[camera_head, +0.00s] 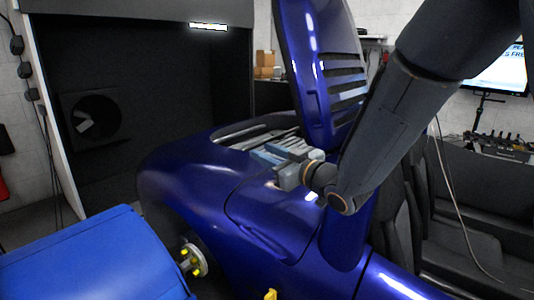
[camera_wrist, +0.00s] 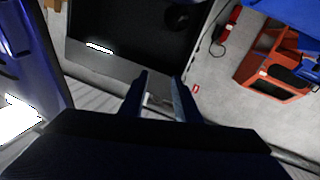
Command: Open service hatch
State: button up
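A blue louvred panel (camera_head: 312,60), which looks like the service hatch, stands steeply raised over the rear of the blue car (camera_head: 190,185). Below it, the bay (camera_head: 250,133) is uncovered. My gripper (camera_head: 264,154) is in front of the raised panel, low over the bay's near edge, and points left. In the wrist view, its two fingers (camera_wrist: 160,92) are apart with nothing held between them. A blue glossy surface (camera_wrist: 28,65), likely the raised panel, fills the left edge of that view, clear of the fingers. The panel's hinge is hidden.
A dark booth with a round fan opening (camera_head: 92,115) stands behind the car at left. A blue cover (camera_head: 95,260) is at front left, beside a hub with yellow nuts (camera_head: 193,260). An orange tool cart (camera_wrist: 272,65) shows in the wrist view. A monitor (camera_head: 500,72) stands at right.

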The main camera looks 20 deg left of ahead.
grip_shut()
dwell(0.6)
dwell(0.7)
grip_release()
jog(key=b+v, duration=0.1)
jog(key=v, duration=0.7)
